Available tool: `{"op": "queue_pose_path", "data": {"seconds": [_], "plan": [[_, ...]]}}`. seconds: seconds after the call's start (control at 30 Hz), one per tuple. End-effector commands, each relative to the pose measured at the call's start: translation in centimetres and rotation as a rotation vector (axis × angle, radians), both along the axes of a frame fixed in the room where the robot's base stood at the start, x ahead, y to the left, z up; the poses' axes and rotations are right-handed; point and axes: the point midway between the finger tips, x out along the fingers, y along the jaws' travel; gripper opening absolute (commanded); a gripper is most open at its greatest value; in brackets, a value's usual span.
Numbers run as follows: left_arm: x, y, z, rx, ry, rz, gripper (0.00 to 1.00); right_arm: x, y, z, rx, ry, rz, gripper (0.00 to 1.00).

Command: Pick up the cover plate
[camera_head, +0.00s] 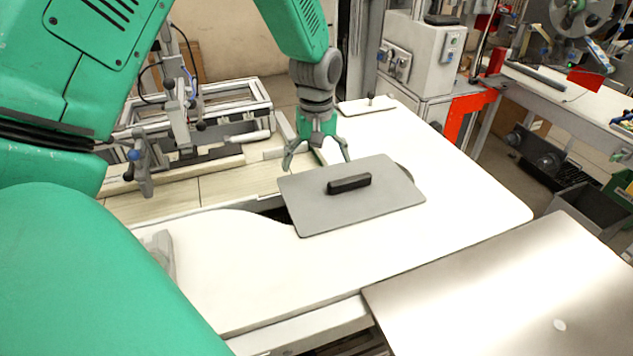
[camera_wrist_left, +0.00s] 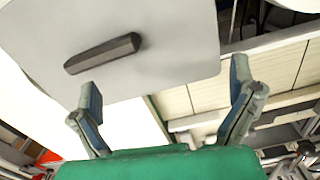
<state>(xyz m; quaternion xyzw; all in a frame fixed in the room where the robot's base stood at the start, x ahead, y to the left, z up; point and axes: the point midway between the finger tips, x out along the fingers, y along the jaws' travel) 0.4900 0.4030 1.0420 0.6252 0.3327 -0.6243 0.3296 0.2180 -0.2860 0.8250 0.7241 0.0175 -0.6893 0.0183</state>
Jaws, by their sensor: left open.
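The cover plate (camera_head: 310,206) is a flat grey rounded sheet with a black bar handle (camera_head: 349,184) on top. It lies on the white table, partly over a dark opening. My left gripper (camera_head: 316,164) is open and empty, just behind the plate's far edge, with its fingers pointing down. In the left wrist view the plate (camera_wrist_left: 175,25) and its handle (camera_wrist_left: 103,54) show beyond the open fingers (camera_wrist_left: 168,95). The handle is apart from the fingers. My right gripper is not in view.
The white table (camera_head: 470,205) has free room right of the plate. A small white plate with a knob (camera_head: 366,106) lies at its far edge. A metal sheet (camera_head: 520,290) is at the front right. A metal frame (camera_head: 230,105) stands behind on the left.

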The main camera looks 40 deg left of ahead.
Motion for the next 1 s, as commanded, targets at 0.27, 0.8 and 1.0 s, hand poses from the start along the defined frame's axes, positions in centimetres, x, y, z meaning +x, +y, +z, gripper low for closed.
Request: {"op": "queue_pose_path", "data": {"seconds": [0.27, 0.8, 1.0], "plan": [[0.1, 0.0, 5.4, 0.002, -0.003, 0.001, 1.00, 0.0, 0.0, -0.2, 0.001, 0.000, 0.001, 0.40], [1.2, -0.5, 8.4, 0.024, 0.018, 0.270, 0.41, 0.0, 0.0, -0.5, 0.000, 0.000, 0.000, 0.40], [3.0, -1.9, 8.5, 0.060, 0.031, 0.718, 0.41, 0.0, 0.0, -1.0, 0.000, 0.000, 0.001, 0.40]]}}
